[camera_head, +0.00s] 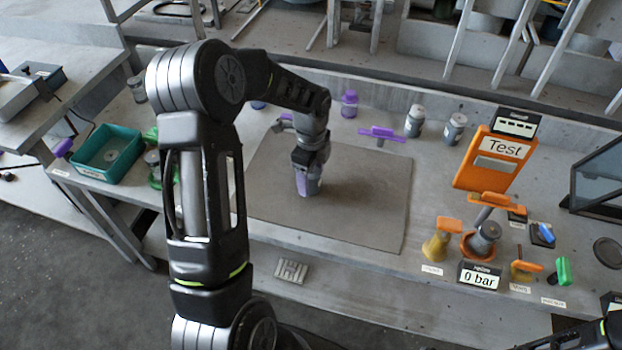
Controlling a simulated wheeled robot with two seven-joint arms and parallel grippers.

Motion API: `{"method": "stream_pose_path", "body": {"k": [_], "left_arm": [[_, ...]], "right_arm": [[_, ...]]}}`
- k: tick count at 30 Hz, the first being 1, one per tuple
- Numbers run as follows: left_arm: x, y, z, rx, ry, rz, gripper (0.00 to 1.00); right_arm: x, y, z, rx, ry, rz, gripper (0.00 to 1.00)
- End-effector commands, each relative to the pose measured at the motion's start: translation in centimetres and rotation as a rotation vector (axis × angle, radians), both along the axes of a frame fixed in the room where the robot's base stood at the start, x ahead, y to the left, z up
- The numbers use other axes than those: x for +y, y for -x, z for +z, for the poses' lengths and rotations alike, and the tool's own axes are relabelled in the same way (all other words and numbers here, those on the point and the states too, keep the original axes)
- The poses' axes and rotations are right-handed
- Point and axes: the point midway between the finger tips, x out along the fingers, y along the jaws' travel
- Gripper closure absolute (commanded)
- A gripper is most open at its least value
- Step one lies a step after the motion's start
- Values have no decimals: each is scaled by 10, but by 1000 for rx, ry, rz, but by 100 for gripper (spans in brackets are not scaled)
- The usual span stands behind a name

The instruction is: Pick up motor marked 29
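Two grey cylindrical motors stand upright at the back of the bench, one with its middle here (415,121) and a second motor (454,128) to its right. Their marks are too small to read, so I cannot tell which is 29. My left gripper (310,162) points down over the brown mat (370,200), well left of these motors. A purple and grey piece (307,184) is at its fingertips; I cannot tell whether the fingers are closed on it. My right arm shows only at the bottom right corner, and its fingertips are not visible.
An orange "Test" stand (482,178) and a "0 bar" gauge (479,276) stand at the right, with orange, yellow and green handled parts around them. A purple-handled clamp (382,133) is behind the mat. A teal tray (108,153) is at the left. The mat's right part is clear.

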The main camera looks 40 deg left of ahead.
Motion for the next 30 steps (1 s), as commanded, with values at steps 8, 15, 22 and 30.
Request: {"method": "stream_pose_path", "body": {"k": [8,15,22,30], "left_arm": [[0,0,0,0,0,0,59],[0,0,0,0,0,0,78],[0,0,0,0,0,0,97],[0,-1,1,-2,0,0,100]], "right_arm": [[0,0,0,0,0,0,43],[0,0,0,0,0,0,43],[0,0,0,0,0,0,43],[0,0,0,0,0,0,43]]}}
